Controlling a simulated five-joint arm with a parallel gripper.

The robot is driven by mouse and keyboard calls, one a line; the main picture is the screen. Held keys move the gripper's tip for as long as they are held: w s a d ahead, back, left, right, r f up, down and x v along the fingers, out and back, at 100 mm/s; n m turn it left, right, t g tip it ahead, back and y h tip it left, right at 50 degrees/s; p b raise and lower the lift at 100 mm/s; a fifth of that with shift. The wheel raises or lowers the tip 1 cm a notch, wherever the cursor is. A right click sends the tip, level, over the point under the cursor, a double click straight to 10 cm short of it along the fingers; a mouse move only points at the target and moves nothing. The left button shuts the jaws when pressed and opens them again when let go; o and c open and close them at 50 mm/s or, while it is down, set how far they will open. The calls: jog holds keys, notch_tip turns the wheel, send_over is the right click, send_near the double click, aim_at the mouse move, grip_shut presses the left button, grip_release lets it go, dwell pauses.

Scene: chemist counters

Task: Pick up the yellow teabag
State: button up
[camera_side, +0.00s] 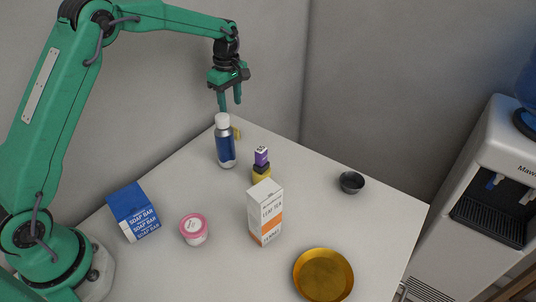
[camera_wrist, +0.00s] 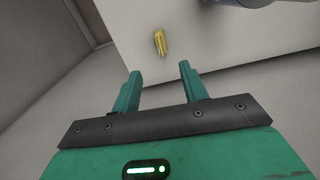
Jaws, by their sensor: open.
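The yellow teabag (camera_wrist: 160,42) lies on the pale counter in the wrist view, close to the counter's edge. In the side view a small yellow part of it (camera_side: 237,133) shows at the far corner, partly hidden behind the blue bottle. My gripper (camera_side: 230,106) hangs above that far corner with its fingers pointing down. In the wrist view its two green fingers (camera_wrist: 157,78) are apart with nothing between them. The teabag is beyond the fingertips and not touched by them.
A blue bottle with a white cap (camera_side: 225,145) stands close to the teabag. A purple-topped item (camera_side: 261,156), white box (camera_side: 265,213), pink-lidded tub (camera_side: 194,229), soap box (camera_side: 134,212), dark bowl (camera_side: 352,182) and gold dish (camera_side: 323,275) stand on the counter (camera_side: 225,275). Walls rise behind.

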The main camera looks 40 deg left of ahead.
jog(key=shift+f, duration=1.3)
jog(key=shift+s+f, duration=0.2)
jog(key=shift+f, duration=2.4)
grip_shut()
